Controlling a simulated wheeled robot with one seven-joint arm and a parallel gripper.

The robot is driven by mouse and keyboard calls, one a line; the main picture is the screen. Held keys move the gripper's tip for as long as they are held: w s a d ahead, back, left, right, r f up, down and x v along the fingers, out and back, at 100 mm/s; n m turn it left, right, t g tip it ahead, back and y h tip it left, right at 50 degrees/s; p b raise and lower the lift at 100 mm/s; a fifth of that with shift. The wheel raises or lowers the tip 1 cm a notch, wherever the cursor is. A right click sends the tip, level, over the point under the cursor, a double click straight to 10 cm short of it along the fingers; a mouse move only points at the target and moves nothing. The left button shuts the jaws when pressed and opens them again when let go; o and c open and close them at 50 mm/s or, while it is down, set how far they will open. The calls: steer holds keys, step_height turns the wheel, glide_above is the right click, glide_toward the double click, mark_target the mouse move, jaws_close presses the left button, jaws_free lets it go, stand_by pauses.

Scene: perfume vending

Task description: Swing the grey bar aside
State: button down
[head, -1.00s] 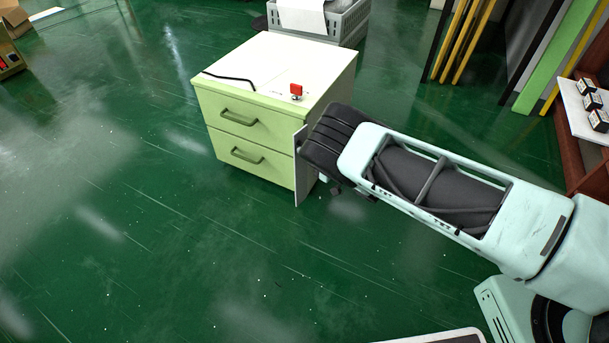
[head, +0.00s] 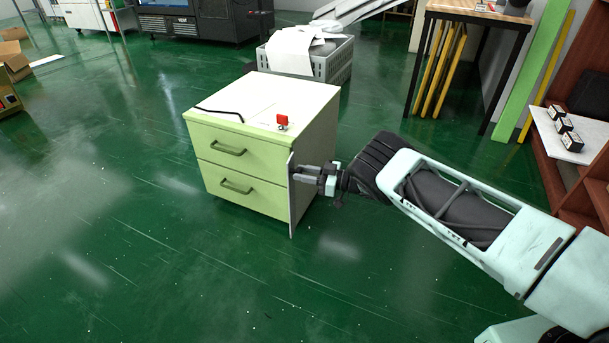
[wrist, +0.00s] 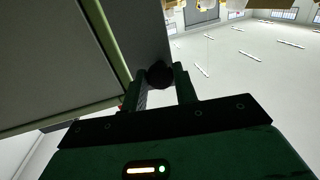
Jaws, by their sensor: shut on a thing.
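The grey bar (head: 292,205) is a thin upright plate at the front right corner of a pale green two-drawer cabinet (head: 240,172). Both drawers look shut. My gripper (head: 303,173) reaches in from the right and meets the upper part of the bar. In the wrist view the bar shows as a wide grey face (wrist: 146,40), and my gripper (wrist: 162,82) is closed about a dark round part at its end. Whether that part belongs to the bar is hard to tell.
A shelf with small boxes (head: 562,140) is at the right. The green floor in front and left is clear.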

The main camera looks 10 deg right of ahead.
steer(key=shift+a+r, duration=0.1)
steer(key=c, duration=1.1)
jaws_free()
steer(key=p+v, duration=0.5)
steer(key=v, duration=1.2)
steer(key=shift+d, duration=0.2)
